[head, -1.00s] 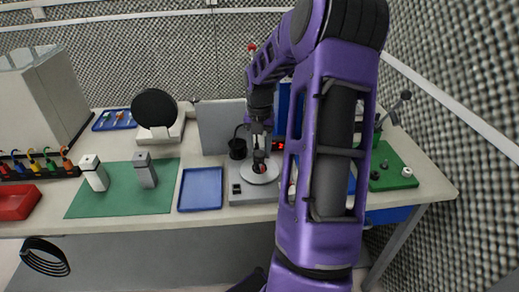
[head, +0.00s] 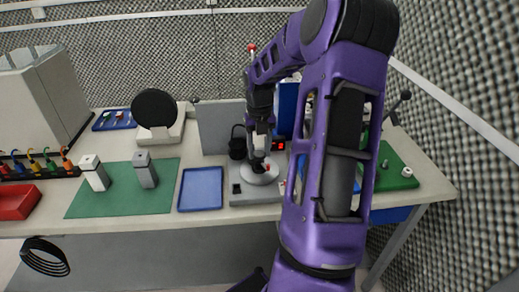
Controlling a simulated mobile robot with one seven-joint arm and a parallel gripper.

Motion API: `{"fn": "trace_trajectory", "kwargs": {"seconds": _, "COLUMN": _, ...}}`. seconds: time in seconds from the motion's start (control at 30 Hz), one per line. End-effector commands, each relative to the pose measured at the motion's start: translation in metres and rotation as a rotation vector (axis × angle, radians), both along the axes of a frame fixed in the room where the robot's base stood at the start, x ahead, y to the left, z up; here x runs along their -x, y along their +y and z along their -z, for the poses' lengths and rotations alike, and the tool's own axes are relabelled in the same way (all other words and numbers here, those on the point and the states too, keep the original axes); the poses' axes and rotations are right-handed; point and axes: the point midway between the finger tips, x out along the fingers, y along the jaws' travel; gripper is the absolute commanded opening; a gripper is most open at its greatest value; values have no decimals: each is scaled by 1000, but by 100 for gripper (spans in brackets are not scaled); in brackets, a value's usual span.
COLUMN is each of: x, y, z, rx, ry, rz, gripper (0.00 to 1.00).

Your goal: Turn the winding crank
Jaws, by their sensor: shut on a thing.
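The winding crank is a pale round disc (head: 259,175) on a grey box-shaped base (head: 243,193) near the front of the table, in the middle of the head view. A small red part (head: 267,167) shows at the disc, beside the fingers. My gripper (head: 258,163) points down over the disc and is shut on the crank handle. The handle itself is mostly hidden by the dark fingers. My purple arm covers the area to the right of the base.
A blue tray (head: 201,207) lies left of the base. A green mat (head: 114,205) with two grey-white blocks lies further left. A grey upright panel (head: 213,128) and a black cup-like part (head: 238,148) stand close behind. A green board (head: 402,172) is at right.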

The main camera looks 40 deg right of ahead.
Motion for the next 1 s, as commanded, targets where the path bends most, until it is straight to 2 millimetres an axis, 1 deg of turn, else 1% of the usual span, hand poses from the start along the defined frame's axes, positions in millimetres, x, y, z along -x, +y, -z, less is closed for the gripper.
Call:
{"fn": "trace_trajectory", "kwargs": {"seconds": 0.63, "x": 0, "y": 0, "z": -1, "rx": 1, "ry": -2, "rz": -25, "gripper": 0}}
{"fn": "trace_trajectory", "kwargs": {"seconds": 0.67, "x": 0, "y": 0, "z": -1, "rx": 1, "ry": -2, "rz": -25, "gripper": 55}}
{"fn": "trace_trajectory", "kwargs": {"seconds": 0.7, "x": 0, "y": 0, "z": -1, "rx": 1, "ry": -2, "rz": -25, "gripper": 62}}
{"fn": "trace_trajectory", "kwargs": {"seconds": 0.8, "x": 0, "y": 0, "z": 0, "rx": 0, "ry": -1, "rz": -25, "gripper": 79}}
{"fn": "trace_trajectory", "kwargs": {"seconds": 1.0, "x": 0, "y": 0, "z": 0, "rx": 0, "ry": -1, "rz": -25, "gripper": 79}}
